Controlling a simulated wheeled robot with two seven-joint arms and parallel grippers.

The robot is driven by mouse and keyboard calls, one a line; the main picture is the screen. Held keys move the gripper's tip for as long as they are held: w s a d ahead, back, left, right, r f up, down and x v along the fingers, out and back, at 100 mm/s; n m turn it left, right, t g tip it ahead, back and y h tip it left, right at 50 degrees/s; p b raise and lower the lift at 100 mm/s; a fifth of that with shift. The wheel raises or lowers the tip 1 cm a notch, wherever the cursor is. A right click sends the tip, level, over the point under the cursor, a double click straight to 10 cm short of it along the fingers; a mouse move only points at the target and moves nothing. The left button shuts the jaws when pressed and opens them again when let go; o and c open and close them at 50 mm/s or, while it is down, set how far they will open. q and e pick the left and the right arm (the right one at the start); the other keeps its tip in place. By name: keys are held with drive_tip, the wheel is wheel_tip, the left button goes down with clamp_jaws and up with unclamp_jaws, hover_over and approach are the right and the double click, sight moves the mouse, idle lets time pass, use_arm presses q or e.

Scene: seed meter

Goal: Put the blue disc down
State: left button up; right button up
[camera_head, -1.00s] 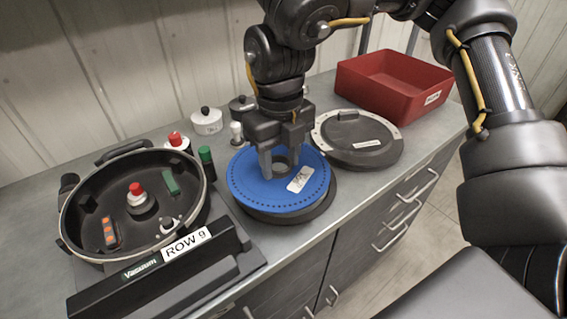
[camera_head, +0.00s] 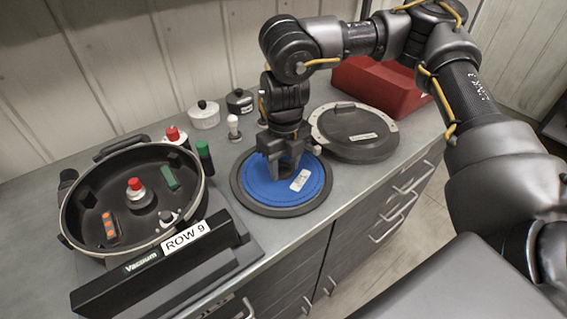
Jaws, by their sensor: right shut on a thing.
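The blue disc (camera_head: 262,188), with a white label, lies flat inside the rim of a round black base (camera_head: 244,203) on the counter. It looks to be resting there, with the dark rim showing all around it. My right gripper (camera_head: 285,170) is above the middle of the disc and shut on its dark central hub, which the fingers mostly hide. My left gripper is not in view.
The open black seed meter housing (camera_head: 196,201) with the ROW 9 label stands at left. A black lid (camera_head: 355,140) and a red bin (camera_head: 365,85) are at right. Small knobs, a white one (camera_head: 204,115) and a green-topped one (camera_head: 204,158), stand behind. The counter's front edge is close.

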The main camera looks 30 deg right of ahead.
drive_tip(key=shift+s+a+r, duration=0.1)
drive_tip(key=shift+f, duration=0.2)
drive_tip(key=o, duration=1)
wheel_tip(320, 180, up, 12)
drive_tip(key=shift+r, duration=0.2)
